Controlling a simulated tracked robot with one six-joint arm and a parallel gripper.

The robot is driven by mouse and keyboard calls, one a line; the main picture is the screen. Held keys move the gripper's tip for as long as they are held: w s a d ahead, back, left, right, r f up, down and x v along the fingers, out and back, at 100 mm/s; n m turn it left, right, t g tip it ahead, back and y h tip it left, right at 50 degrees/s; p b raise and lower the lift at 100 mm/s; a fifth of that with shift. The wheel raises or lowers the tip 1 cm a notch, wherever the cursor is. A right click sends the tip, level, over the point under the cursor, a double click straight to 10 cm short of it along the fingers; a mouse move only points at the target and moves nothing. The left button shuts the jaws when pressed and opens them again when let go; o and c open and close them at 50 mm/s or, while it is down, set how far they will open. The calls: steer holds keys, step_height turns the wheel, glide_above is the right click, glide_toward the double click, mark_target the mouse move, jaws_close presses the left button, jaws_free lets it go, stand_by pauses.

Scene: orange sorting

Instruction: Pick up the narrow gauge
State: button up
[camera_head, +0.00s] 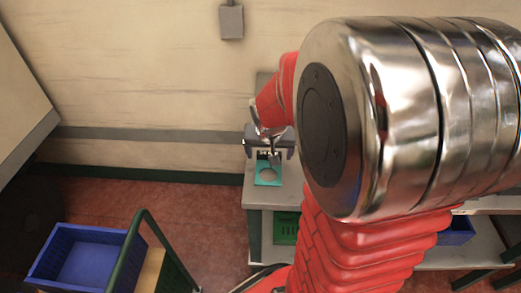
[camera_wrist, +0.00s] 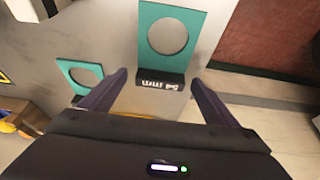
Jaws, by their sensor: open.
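A teal gauge plate with a round hole (camera_wrist: 198,22) stands ahead of my gripper in the wrist view. Its black base block (camera_wrist: 148,85) carries white lettering that appears upside down and seems to read "54 mm". A second teal plate with a round hole (camera_wrist: 66,68) is to the left, partly behind my left finger. I cannot tell which gauge is the narrow one. My gripper (camera_wrist: 160,76) is open and empty, its fingers to either side of the lettered block, with contact unclear. In the head view, one teal plate (camera_head: 268,182) shows below my gripper (camera_head: 268,150).
The gauges are at a pale worktable (camera_head: 256,198). A green crate (camera_head: 286,228) sits beneath it. A blue crate (camera_head: 60,252) is at lower left, and another blue crate (camera_head: 458,232) is partly hidden at right.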

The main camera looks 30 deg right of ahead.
steer(key=shift+c, duration=0.5)
steer(key=c, duration=1)
steer(key=shift+c, duration=0.2)
step_height(320, 180, up, 10)
stand_by(0.7)
steer(key=w+a+r+n, duration=0.1)
steer(key=w+a+n, duration=0.1)
steer(key=w+a, duration=0.8)
steer(key=w+a+r+n+y, duration=0.1)
steer(key=w+a+r+n, duration=0.1)
steer(key=w+a, duration=0.8)
steer(key=shift+w+r+t, duration=0.25)
steer(key=shift+w+t, duration=0.15)
steer(key=shift+w, duration=0.5)
